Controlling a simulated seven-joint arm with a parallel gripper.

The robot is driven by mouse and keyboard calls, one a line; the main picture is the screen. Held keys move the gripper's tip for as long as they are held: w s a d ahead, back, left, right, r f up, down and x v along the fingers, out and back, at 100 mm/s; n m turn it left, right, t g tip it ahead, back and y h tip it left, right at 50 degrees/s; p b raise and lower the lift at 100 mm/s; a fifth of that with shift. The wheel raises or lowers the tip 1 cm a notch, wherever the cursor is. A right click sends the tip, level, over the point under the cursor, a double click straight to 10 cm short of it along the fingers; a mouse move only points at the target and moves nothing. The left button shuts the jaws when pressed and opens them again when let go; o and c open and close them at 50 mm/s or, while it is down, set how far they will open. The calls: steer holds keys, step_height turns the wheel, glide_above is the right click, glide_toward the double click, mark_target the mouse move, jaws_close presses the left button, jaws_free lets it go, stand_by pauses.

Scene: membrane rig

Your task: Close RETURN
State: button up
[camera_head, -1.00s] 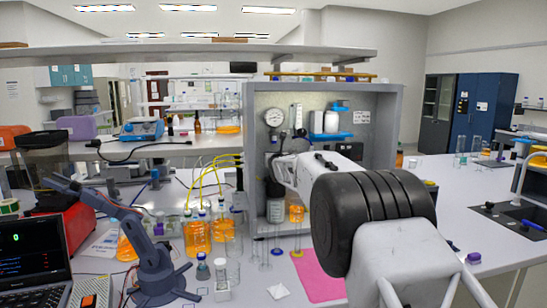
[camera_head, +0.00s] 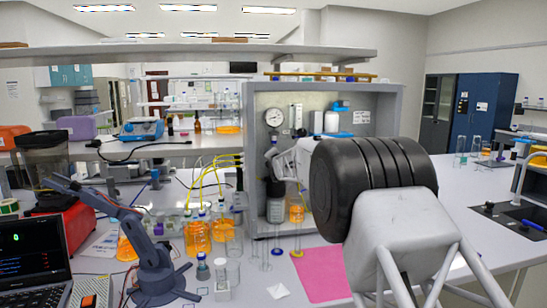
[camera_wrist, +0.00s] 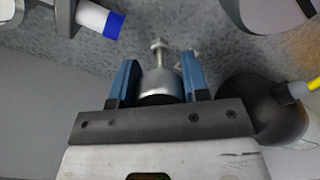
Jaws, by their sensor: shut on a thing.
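In the wrist view, my gripper (camera_wrist: 158,74) has its two blue fingers on either side of a silvery round valve knob (camera_wrist: 160,88). It is shut on this knob. A thin metal stem with a small bolt-like end shows beyond the knob, against a speckled grey surface. No RETURN label is readable, so I cannot tell from lettering which valve this is. In the head view, my arm reaches into the grey open-fronted rig cabinet (camera_head: 397,112). My fingers and the knob cannot be made out there.
A round gauge (camera_head: 273,117) is on the cabinet's back panel. A white cylinder with a blue end (camera_wrist: 100,18) and a dark rounded part (camera_wrist: 255,103) lie close to my gripper. Orange-filled bottles (camera_head: 197,236) and a pink mat (camera_head: 326,272) are on the bench.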

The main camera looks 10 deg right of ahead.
steer(key=m, duration=0.6)
stand_by(0.4)
steer(key=o, duration=0.9)
steer(key=shift+o, duration=0.2)
steer(key=shift+s, duration=0.2)
steer(key=s, duration=0.7)
steer(key=shift+s, duration=0.25)
